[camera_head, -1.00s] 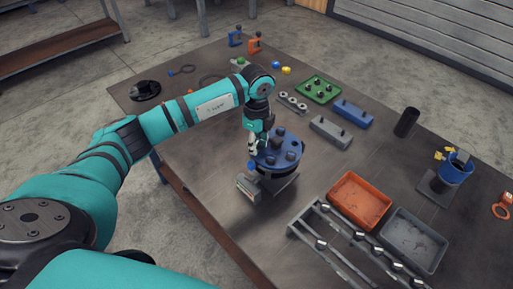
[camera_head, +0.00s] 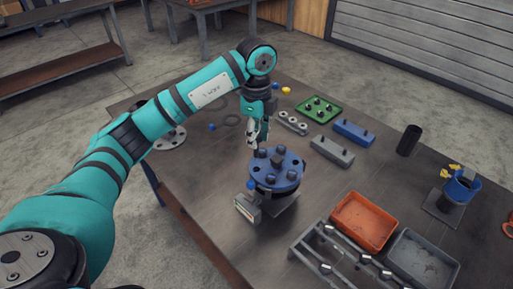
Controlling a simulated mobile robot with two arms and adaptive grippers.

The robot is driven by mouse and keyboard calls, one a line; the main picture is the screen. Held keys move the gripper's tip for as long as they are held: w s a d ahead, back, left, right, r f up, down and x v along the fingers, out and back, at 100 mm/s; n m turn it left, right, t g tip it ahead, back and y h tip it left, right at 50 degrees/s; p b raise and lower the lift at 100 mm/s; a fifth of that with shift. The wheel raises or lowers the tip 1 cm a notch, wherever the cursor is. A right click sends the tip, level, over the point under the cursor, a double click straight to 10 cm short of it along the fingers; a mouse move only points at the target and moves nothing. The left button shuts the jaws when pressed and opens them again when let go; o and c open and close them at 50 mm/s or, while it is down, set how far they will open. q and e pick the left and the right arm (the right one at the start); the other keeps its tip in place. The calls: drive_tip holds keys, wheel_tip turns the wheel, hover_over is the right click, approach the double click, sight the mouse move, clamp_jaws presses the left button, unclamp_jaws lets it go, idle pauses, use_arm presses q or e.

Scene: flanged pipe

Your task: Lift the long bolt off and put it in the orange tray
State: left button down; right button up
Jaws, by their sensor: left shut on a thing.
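The blue flange (camera_head: 291,178) of the pipe stands on a dark plate, with several dark bolt heads on its top. My left gripper (camera_head: 257,141) points down above the back left edge of the flange, apart from it. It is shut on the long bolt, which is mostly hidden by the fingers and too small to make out. The orange tray (camera_head: 365,222) lies to the right of the flange and is empty. My right gripper is not in view.
A grey tray (camera_head: 422,262) adjoins the orange tray. A metal rack (camera_head: 340,250) stands in front of them. A grey block (camera_head: 331,150), a blue block (camera_head: 353,132) and a green tray (camera_head: 318,108) lie behind. The table between flange and orange tray is mostly clear.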

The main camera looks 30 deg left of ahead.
use_arm(q)
drive_tip(key=shift+r, duration=0.25)
drive_tip(key=shift+r+p, duration=1.85)
drive_tip(key=shift+r, duration=0.5)
